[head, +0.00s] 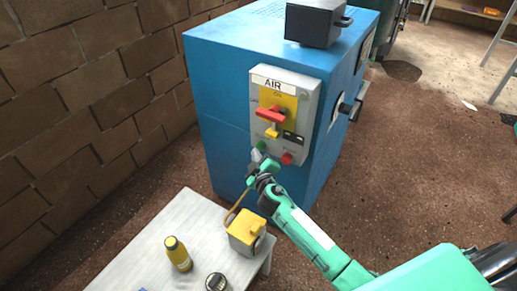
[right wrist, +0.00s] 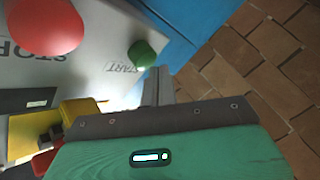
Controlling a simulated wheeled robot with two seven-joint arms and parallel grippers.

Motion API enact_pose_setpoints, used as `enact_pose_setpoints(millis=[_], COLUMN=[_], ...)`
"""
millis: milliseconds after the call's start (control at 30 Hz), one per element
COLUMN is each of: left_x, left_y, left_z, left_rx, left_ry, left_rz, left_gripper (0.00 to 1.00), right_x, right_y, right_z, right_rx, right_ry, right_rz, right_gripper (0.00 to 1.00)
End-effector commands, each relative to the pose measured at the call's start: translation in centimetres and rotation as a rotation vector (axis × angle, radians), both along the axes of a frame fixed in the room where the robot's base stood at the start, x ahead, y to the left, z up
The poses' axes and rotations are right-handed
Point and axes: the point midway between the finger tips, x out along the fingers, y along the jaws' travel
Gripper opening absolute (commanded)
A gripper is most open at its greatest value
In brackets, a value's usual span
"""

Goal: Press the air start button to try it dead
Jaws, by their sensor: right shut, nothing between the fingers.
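The grey air control box (head: 311,92), labelled AIR, is on the front of a blue cabinet (head: 222,113). Its red lever (head: 270,115) lies sideways on a yellow plate, with a yellow tag or lock (head: 272,133) below it. The green start button (head: 262,146) is at the lower left and the red stop button (head: 287,158) to its right. The right wrist view shows the green button (right wrist: 143,53) beside START and the red button (right wrist: 45,25) by STOP. My right gripper (head: 257,156) is shut and empty, fingertips (right wrist: 158,74) close to the green button; contact is unclear.
A pale table (head: 180,222) stands below at the left with a yellow bottle (head: 178,254), a yellow-topped box (head: 246,231) and a dark round can (head: 216,282). A brick wall (head: 85,90) is at the left. A dark box (head: 316,22) sits on the cabinet. Open floor lies right.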

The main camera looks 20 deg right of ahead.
Motion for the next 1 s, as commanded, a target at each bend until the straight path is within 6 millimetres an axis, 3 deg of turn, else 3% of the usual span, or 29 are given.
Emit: enact_pose_setpoints(millis=[1000], left_x=[-0.04], left_y=[0.01], left_z=[-0.20], left_rx=[0.000], left_ry=[0.002], left_rz=[0.000], left_gripper=[0.36], right_x=[0.64], right_y=[-0.87], right_z=[0.02], right_rx=[0.000], right_ry=[0.000], right_rz=[-0.001], right_gripper=[0.00])
